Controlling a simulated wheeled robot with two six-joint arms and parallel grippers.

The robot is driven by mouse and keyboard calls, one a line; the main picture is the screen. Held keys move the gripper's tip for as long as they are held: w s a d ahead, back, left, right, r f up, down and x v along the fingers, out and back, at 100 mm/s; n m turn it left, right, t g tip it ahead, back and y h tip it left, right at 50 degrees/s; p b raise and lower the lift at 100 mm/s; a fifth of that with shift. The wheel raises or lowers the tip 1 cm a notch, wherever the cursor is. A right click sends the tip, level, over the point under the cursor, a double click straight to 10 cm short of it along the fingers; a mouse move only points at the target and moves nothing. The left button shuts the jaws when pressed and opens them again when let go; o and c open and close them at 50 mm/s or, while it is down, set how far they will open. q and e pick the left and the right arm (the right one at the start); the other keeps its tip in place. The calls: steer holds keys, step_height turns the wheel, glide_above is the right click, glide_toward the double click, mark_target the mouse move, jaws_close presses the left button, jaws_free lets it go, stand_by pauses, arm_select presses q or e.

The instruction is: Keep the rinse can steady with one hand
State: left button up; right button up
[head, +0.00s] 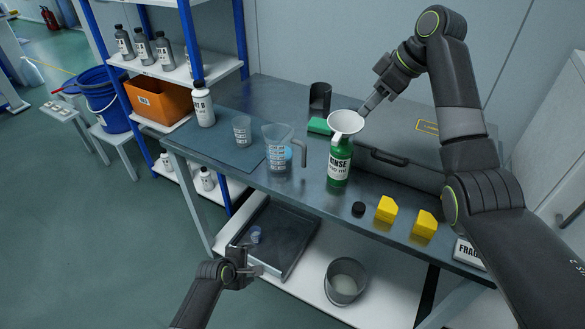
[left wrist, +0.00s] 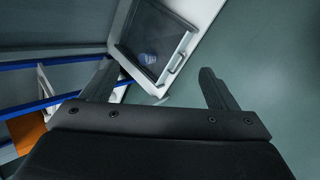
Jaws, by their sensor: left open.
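The rinse can (head: 339,166) is a green can with a white label, standing upright on the grey table. A white funnel (head: 346,121) sits at its top, wide mouth up. My right gripper (head: 369,104) is at the funnel's right rim, its fingers pointing down and left; I cannot tell whether they grip the rim. My left gripper (head: 256,257) is low in front of the table, well away from the can, over the lower shelf area. The left wrist view also shows this gripper (left wrist: 158,85), its fingers wide apart with nothing between them.
Left of the can stand a clear jug (head: 278,150) and a small beaker (head: 242,131). A black cap (head: 358,209) and two yellow blocks (head: 385,210) lie in front. A tray (head: 285,235) and bucket (head: 345,282) occupy the lower shelf.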

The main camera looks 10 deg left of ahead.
arm_select(q)
steer(key=w+d+r+n+t+h, duration=0.1)
steer(key=w+d+r+n, duration=0.25)
steer(key=r, duration=0.45)
steer(key=w+d+r+n+t+h, duration=0.1)
steer(key=w+d+r+n+h, duration=0.1)
steer(key=w+r, duration=0.45)
steer(key=n+h, duration=0.3)
steer(key=h, duration=0.1)
glide_toward(341, 158)
steer(key=shift+t, duration=0.3)
steer(key=x, duration=0.4)
steer(key=a+f+x, duration=0.1)
steer(key=x, duration=0.3)
steer(key=a+f+x, duration=0.1)
steer(key=x, duration=0.4)
steer(key=shift+w+d, duration=0.1)
steer(key=shift+w, duration=0.3)
steer(key=c, duration=1.3)
steer(key=shift+o, duration=0.2)
